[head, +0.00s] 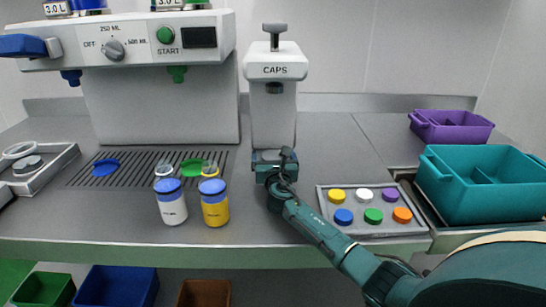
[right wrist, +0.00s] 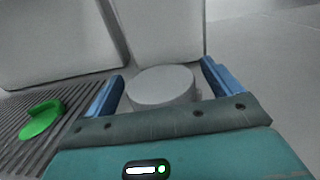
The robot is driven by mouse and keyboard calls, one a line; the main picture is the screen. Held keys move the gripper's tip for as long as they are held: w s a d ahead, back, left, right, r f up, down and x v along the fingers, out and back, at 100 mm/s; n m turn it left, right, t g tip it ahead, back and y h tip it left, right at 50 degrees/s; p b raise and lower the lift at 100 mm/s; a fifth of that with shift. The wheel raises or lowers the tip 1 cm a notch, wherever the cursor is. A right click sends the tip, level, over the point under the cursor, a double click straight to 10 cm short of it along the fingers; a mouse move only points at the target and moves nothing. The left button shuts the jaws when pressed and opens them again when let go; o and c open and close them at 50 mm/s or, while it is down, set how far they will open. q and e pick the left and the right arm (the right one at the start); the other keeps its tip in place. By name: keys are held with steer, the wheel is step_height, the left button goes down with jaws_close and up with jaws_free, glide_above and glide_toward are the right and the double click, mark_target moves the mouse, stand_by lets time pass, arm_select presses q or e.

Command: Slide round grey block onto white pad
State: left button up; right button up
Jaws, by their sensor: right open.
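A round grey block (right wrist: 160,86) stands between the two blue fingers of my right gripper (right wrist: 160,84) in the right wrist view. The fingers are open, one on each side, with a gap visible at the left. In the head view my right gripper (head: 270,160) is low at the foot of the white CAPS press (head: 275,70), and it mostly hides the block there. Another round grey piece (head: 27,165) sits in a light tray at the far left, beside a white ring (head: 19,150). I cannot tell which surface is the white pad. My left gripper is not in view.
Two blue-capped bottles, one white (head: 173,210) and one yellow (head: 215,212), stand left of my right gripper. A tray of coloured caps (head: 328,207) lies right of it, near my forearm. Teal (head: 480,195) and purple (head: 455,132) bins stand farther right. Open counter (head: 335,140) lies behind.

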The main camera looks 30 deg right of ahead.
steer(key=shift+d, duration=0.25)
